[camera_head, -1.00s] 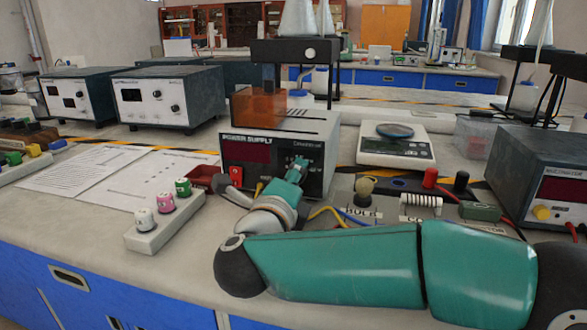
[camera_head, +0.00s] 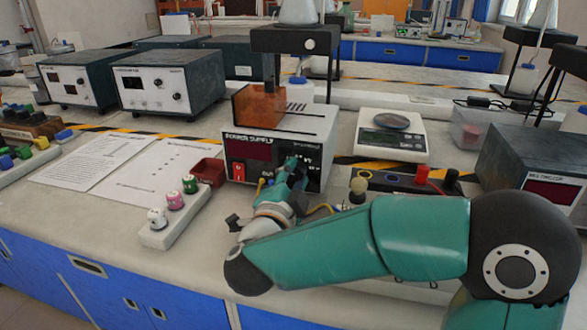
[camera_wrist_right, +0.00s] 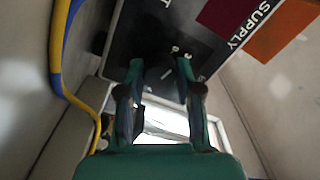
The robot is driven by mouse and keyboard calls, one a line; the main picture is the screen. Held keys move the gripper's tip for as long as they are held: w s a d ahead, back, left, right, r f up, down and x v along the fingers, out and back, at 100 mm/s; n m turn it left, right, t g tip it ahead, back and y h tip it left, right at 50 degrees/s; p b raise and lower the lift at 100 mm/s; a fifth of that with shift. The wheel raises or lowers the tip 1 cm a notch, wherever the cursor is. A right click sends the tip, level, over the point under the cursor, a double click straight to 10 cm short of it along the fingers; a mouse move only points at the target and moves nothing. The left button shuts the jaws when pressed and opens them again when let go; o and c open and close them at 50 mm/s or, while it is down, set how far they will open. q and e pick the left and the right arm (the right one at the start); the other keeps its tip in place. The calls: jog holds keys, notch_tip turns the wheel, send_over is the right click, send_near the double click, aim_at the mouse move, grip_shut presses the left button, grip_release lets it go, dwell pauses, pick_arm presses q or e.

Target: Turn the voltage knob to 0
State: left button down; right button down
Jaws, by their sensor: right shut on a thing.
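The power supply (camera_head: 245,150) stands mid-bench, with a dark display and a red switch on its front panel. My right gripper (camera_head: 297,163) is at the right part of this panel, shut on what looks like the voltage knob. The fingers hide the knob and its scale, so its setting cannot be read. In the right wrist view the two fingertips (camera_wrist_right: 160,72) reach the dark panel, a little apart from each other; the panel (camera_wrist_right: 140,30) shows there with its "SUPPLY" lettering. My left gripper is not in view.
Yellow and blue wires (camera_wrist_right: 60,60) run beside the right gripper. A small red tray (camera_head: 208,170), a strip with several coloured terminals (camera_head: 155,238) and paper sheets (camera_head: 90,160) lie to the left. A balance (camera_head: 392,142) and red and black terminals (camera_head: 422,175) are to the right.

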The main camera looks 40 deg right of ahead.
jog(key=shift+f+n, duration=0.3)
jog(key=shift+n, duration=0.3)
jog(key=c, duration=0.8)
grip_release()
jog(key=shift+o, duration=0.2)
jog(key=shift+r, duration=0.1)
jog(key=shift+s+a+r, duration=0.1)
jog(key=shift+s+a, duration=0.2)
jog(key=shift+a, duration=0.15)
jog(key=v, duration=1.1)
jog(key=shift+p, duration=0.3)
